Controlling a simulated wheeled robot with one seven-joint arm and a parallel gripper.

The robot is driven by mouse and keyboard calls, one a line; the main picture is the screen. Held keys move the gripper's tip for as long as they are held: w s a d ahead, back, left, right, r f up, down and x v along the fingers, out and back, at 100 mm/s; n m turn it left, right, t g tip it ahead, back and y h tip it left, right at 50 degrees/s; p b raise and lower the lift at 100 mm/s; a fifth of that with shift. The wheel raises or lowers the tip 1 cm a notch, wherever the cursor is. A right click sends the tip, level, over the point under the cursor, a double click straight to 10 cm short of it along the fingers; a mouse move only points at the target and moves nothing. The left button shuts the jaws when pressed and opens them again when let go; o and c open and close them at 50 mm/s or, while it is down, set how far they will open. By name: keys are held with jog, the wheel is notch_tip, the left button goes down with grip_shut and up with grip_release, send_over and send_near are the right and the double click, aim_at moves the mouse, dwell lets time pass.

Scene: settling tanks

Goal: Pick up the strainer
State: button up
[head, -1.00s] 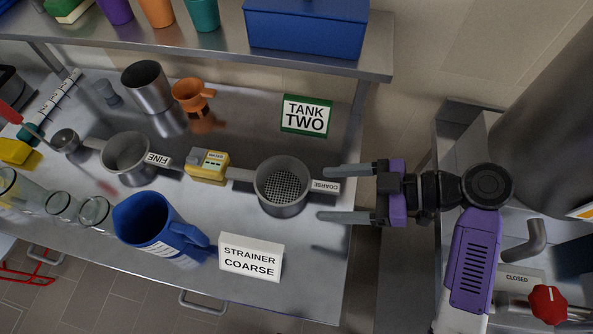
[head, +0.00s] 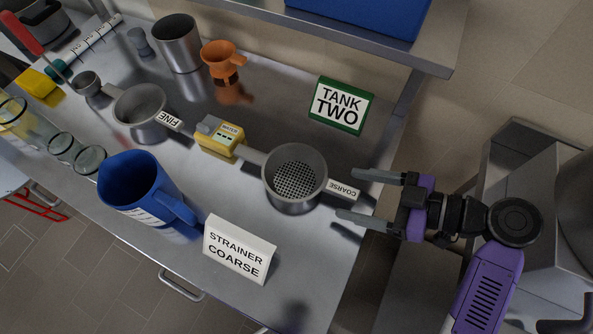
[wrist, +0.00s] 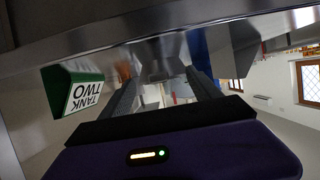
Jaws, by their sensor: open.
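The coarse strainer (head: 294,178) is a grey round pan with a perforated bottom and a short handle labelled COARSE (head: 343,189). It stands on the steel bench near its right end. A second grey strainer (head: 140,110), labelled FINE, stands further left. A white card (head: 239,249) reading STRAINER COARSE stands in front. In the head view my gripper (head: 346,192) is open and empty, its fingers on either side of the coarse handle's end. I cannot tell its height above the handle. The fingers also show in the wrist view (wrist: 160,92), where the strainer is hard to make out.
A blue jug (head: 140,190) stands at front left. A green TANK TWO sign (head: 340,105) stands behind, under a steel shelf (head: 375,35). An orange funnel (head: 220,62) and metal cup (head: 177,45) are further back.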

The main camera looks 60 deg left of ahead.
aim_at(332, 189)
jog(key=shift+p+x, duration=0.4)
jog(key=shift+x, duration=2.35)
jog(key=shift+r, duration=0.15)
grip_shut()
